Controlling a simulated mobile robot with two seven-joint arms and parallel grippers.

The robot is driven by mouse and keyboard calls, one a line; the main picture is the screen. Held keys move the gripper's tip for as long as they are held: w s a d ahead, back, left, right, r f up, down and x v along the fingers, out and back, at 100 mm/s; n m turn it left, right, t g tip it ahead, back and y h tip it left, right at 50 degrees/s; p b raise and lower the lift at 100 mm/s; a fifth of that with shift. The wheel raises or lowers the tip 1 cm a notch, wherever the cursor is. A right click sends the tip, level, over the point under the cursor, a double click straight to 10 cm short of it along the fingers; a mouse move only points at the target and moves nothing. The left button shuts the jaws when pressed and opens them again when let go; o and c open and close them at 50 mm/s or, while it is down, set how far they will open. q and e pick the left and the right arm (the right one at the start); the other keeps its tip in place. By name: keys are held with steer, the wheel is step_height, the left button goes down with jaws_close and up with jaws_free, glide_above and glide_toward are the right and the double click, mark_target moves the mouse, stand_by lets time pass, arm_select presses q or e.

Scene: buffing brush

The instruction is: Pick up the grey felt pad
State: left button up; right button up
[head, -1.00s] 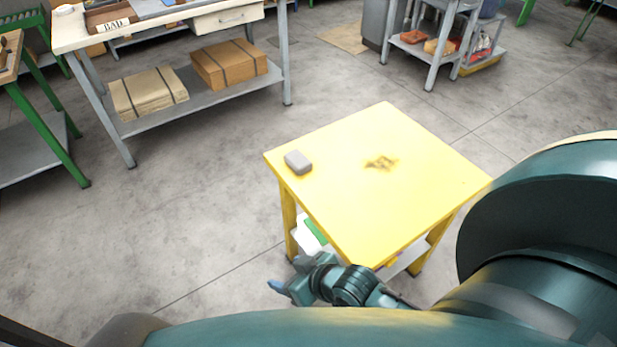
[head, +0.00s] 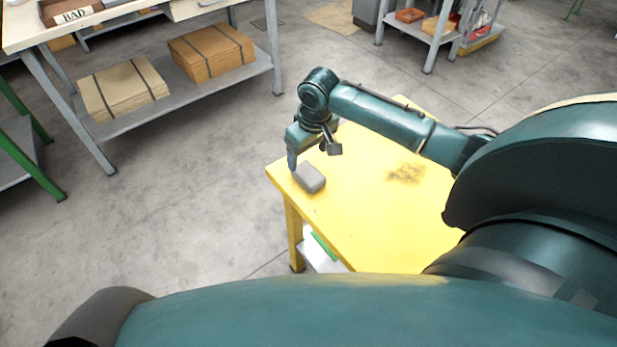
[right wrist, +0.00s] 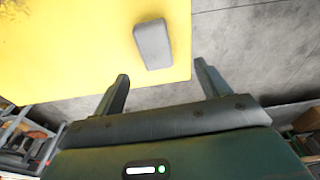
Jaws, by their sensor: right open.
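The grey felt pad (head: 309,178) is a small rounded block lying flat near the left corner of the yellow table (head: 375,225). In the right wrist view the pad (right wrist: 153,44) lies on the yellow top close to its edge, ahead of the fingertips and roughly between their lines. My right gripper (head: 312,160) is over that corner, pointing down, just behind the pad in the head view. Its two fingers (right wrist: 161,76) are apart with nothing between them. I cannot tell whether a finger touches the pad. My left gripper is not in view.
A dark smudge (head: 406,173) marks the yellow tabletop, which is otherwise bare where visible. A grey-legged workbench (head: 185,92) with strapped cardboard stacks stands at the upper left. A small shelf stand (head: 431,30) is at the upper right. Open concrete floor lies between.

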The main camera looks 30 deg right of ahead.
mark_target(309, 173)
steer(key=f, duration=0.3)
steer(key=shift+w+f, duration=0.1)
steer(key=shift+w, duration=0.2)
steer(key=f, duration=0.4)
steer(key=shift+w+d+f+b, duration=0.1)
steer(key=shift+d+b, duration=0.2)
steer(key=shift+d, duration=0.05)
steer(key=shift+w+f, duration=0.1)
steer(key=shift+f, duration=0.45)
steer(key=shift+f, duration=0.2)
steer(key=c, duration=1)
steer(key=shift+r, duration=0.25)
steer(key=shift+c, duration=0.2)
step_height(309, 173, up, 10)
steer(key=shift+p, duration=0.45)
